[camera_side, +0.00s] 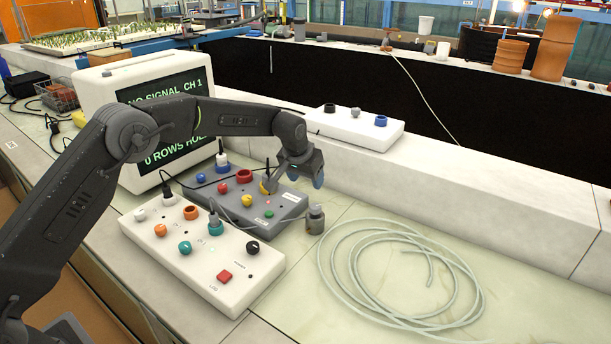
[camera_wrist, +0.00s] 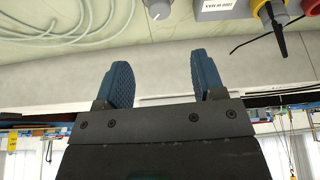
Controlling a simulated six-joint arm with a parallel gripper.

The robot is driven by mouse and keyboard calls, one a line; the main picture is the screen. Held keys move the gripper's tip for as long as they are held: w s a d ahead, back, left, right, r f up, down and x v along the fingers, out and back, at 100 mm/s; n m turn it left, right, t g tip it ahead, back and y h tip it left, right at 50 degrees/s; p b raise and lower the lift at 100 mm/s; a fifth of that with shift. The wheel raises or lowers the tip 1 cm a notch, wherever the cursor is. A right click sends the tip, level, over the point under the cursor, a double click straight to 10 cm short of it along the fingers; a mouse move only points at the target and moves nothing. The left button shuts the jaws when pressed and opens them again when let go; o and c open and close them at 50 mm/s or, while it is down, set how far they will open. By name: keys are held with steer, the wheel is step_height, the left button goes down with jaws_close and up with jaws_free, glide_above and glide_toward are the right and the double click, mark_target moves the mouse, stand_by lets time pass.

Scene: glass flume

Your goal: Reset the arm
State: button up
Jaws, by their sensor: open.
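My gripper (camera_side: 311,174) is at the end of my dark grey arm, in the air above the right end of the grey control box (camera_side: 290,201). In the wrist view its two blue ribbed fingers (camera_wrist: 164,82) stand apart with nothing between them. The gripper is open and empty. In the side view one finger is partly hidden behind the other parts of the gripper.
A white control box (camera_side: 205,262) with knobs stands in front of the grey one. A monitor (camera_side: 135,75) is behind my arm. A white three-knob box (camera_side: 355,129) sits on the ledge.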

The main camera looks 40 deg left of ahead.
steer(key=shift+s+r, duration=0.15)
steer(key=shift+r, duration=0.15)
steer(key=s+a+r, duration=0.2)
steer(key=s+r, duration=1.5)
steer(key=s, duration=0.2)
steer(key=s+f+m+t, duration=0.1)
steer(key=s+f, duration=0.2)
steer(key=s, duration=2.1)
steer(key=shift+f, duration=0.2)
